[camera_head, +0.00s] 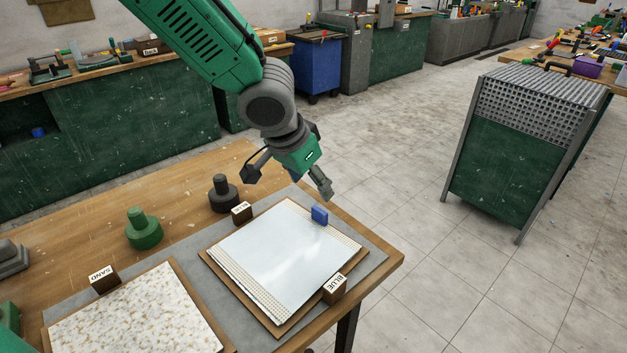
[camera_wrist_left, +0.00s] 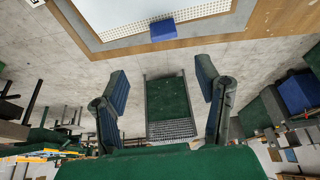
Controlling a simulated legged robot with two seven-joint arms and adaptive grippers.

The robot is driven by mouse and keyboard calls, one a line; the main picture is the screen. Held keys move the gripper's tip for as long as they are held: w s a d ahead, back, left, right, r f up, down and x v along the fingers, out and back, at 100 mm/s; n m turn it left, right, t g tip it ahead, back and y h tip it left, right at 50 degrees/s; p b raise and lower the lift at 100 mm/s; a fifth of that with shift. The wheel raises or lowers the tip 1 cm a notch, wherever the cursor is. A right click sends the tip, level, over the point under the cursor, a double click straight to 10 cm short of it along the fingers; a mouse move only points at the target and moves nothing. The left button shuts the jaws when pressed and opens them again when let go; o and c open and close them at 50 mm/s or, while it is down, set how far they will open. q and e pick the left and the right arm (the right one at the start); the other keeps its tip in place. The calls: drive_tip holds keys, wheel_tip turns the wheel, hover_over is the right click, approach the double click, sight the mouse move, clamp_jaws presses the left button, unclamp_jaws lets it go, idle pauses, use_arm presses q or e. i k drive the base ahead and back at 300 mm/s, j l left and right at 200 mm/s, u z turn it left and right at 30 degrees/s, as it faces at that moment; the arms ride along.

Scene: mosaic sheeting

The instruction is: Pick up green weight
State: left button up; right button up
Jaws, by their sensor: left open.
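The green weight (camera_head: 144,232) stands upright on the wooden table, left of the middle in the head view. It has a wide round base and a narrower knob on top. It does not show in the left wrist view. My left gripper (camera_head: 288,182) is above the far right part of the table, well to the right of the green weight. Its fingers stand wide apart in the left wrist view (camera_wrist_left: 162,82), with nothing between them. My right gripper is not in view.
A dark weight (camera_head: 222,194) stands between the green weight and my left gripper. A white sheet on a board (camera_head: 285,255) has a blue block (camera_head: 319,215) at its edge. A speckled sheet (camera_head: 135,315) and a SAND block (camera_head: 104,279) lie nearer. Bare wood surrounds the green weight.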

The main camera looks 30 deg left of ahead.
sight(143, 231)
drive_tip(key=k+l, duration=0.3)
drive_tip(key=k, duration=0.15)
drive_tip(key=k+l, duration=0.35)
drive_tip(key=k, duration=0.1)
